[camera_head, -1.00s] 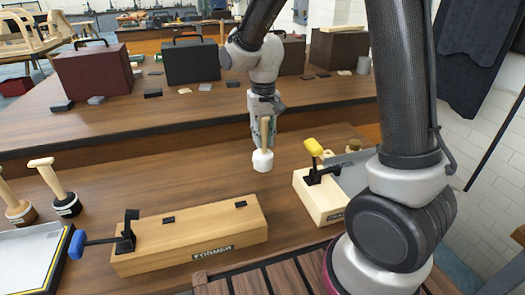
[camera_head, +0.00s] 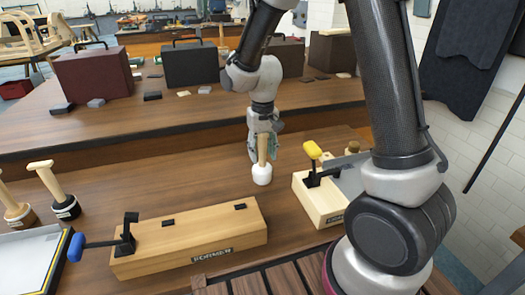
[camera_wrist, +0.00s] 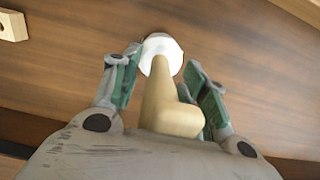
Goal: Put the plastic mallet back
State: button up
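The plastic mallet (camera_head: 262,174) has a white head and a pale wooden handle. It stands upright, head down, on the brown wooden table (camera_head: 180,185). In the wrist view its white head (camera_wrist: 161,52) is at the top and its handle (camera_wrist: 170,105) points toward my palm. My gripper (camera_head: 263,140) is over the mallet, with its fingers on either side of the handle. In the wrist view the finger pads of my gripper (camera_wrist: 167,92) are spread, with gaps beside the handle. The exact contact under the head is hard to see.
A long wooden former block (camera_head: 190,240) with a blue-handled clamp lies in front. A shorter block (camera_head: 318,200) with a yellow-handled clamp stands to the right. Two other mallets (camera_head: 60,200) stand at the left. Cases (camera_head: 192,63) stand on the bench behind.

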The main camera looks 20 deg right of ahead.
jog(key=shift+r, duration=0.1)
notch_tip(320, 180, up, 12)
jog(key=shift+f, duration=0.2)
jog(key=shift+r, duration=0.3)
jog(key=shift+s+d+r, duration=0.1)
jog(key=shift+d+r, duration=0.1)
jog(key=shift+d, duration=0.1)
jog(key=s+d+r+t, duration=0.2)
jog(key=s+d, duration=0.5)
jog(key=s, duration=0.4)
jog(key=s+d+r+t, duration=0.2)
jog(key=s+d+r, duration=0.3)
jog(key=s, duration=0.6)
jog(key=shift+d+r, duration=0.25)
jog(key=shift+d, duration=0.9)
jog(key=shift+w, duration=0.1)
